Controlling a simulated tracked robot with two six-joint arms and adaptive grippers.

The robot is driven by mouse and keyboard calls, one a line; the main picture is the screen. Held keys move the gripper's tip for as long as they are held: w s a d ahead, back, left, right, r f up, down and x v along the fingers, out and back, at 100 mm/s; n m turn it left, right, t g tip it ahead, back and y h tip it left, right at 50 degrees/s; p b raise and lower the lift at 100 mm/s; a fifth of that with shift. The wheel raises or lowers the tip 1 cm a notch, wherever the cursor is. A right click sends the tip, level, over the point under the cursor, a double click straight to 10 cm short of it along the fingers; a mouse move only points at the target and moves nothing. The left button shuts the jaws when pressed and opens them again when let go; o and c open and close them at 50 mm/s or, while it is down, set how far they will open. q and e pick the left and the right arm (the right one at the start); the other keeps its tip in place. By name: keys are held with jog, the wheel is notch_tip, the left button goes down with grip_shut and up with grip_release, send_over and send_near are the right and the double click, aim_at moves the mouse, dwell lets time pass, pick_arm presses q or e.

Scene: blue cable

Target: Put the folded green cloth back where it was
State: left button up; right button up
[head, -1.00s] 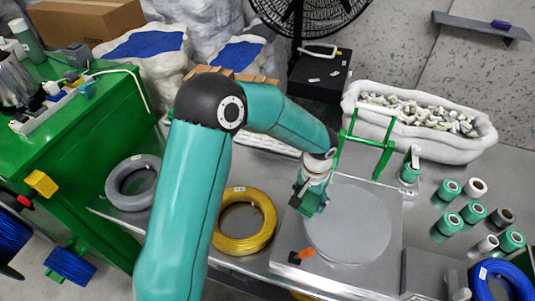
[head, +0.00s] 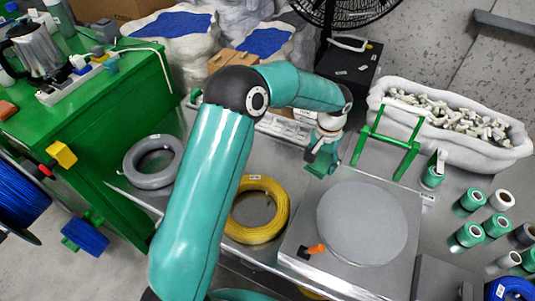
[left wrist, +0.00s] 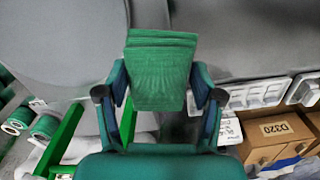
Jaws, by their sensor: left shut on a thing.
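My left gripper (head: 322,160) hangs over the steel table, behind the grey round disc (head: 362,222) and left of the green frame (head: 388,150). In the left wrist view the left gripper (left wrist: 160,88) is shut on the folded green cloth (left wrist: 162,72). The cloth shows as a small stack of layers between the two fingers. In the head view I cannot clearly tell the cloth from the gripper. My right gripper is not in view.
A yellow cable coil (head: 245,234) and a grey coil (head: 146,178) lie left of the disc. White trays (head: 284,128) and cardboard boxes (left wrist: 278,137) are near the gripper. Green spools (head: 470,236) stand at the right. A white planter (head: 515,145) stands behind.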

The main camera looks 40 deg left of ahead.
pick_arm(q)
jog(key=w+a+r+n+b, duration=0.1)
jog(key=a+r+b, duration=0.15)
jog(key=a, duration=0.85)
jog(key=w+a+r+n+b, duration=0.1)
jog(key=a+r+b, duration=0.15)
jog(key=a, duration=0.85)
jog(key=b, duration=0.2)
send_over(268, 154)
notch_tip(268, 154, down, 5)
jog(key=shift+n, duration=0.3)
notch_tip(268, 154, down, 8)
jog(key=shift+w+f+b, duration=0.1)
jog(key=shift+f+b, duration=0.05)
jog(key=shift+b, duration=0.25)
notch_tip(268, 154, down, 6)
jog(key=shift+f, duration=0.1)
